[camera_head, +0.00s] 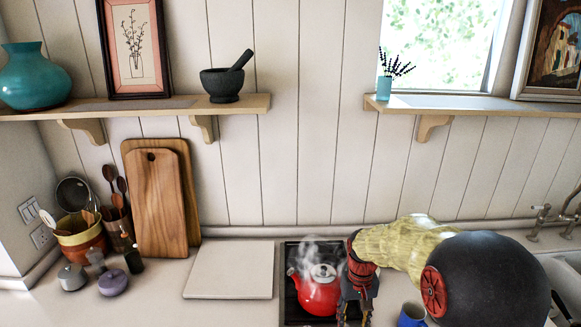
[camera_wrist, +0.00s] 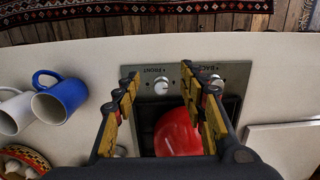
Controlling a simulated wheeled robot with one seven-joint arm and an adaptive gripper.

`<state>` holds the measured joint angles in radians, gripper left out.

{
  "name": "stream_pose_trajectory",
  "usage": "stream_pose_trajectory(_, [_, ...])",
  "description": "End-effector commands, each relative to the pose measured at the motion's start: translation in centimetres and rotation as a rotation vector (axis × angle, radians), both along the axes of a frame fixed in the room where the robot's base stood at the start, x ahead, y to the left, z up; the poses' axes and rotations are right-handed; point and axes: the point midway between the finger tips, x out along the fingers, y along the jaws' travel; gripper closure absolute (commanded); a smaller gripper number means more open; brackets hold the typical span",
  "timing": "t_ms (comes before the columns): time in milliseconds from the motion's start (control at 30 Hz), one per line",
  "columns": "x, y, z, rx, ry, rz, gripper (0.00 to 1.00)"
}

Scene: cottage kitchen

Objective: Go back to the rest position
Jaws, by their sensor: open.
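My gripper (camera_head: 355,305) hangs over the front of the stove at the bottom of the head view, right of the red kettle. In the wrist view my gripper (camera_wrist: 160,85) has its two fingers apart with nothing held between them. The red kettle (camera_head: 318,294) stands on the dark stove (camera_head: 291,300) with steam rising around it. In the wrist view the kettle (camera_wrist: 176,132) shows below and between the fingers, partly hidden by the right finger. My arm hides part of the counter to the right.
A blue mug (camera_wrist: 62,98) and a white mug (camera_wrist: 14,112) stand beside the stove. A pale board (camera_head: 230,270) lies left of the stove, near wooden cutting boards (camera_head: 162,205) and a utensil pot (camera_head: 82,238). Shelves (camera_head: 240,104) run above. A sink (camera_head: 563,275) is at right.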

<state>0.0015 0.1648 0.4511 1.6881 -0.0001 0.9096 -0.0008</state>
Motion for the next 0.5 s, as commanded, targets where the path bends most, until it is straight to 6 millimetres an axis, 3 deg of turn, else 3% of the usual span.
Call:
stream_pose_trajectory(300, [-9.2,0.0,6.4,0.0,-0.092,0.0,0.58])
stream_pose_trajectory(500, [-15.4,0.0,9.4,0.0,-0.197,0.0,0.58])
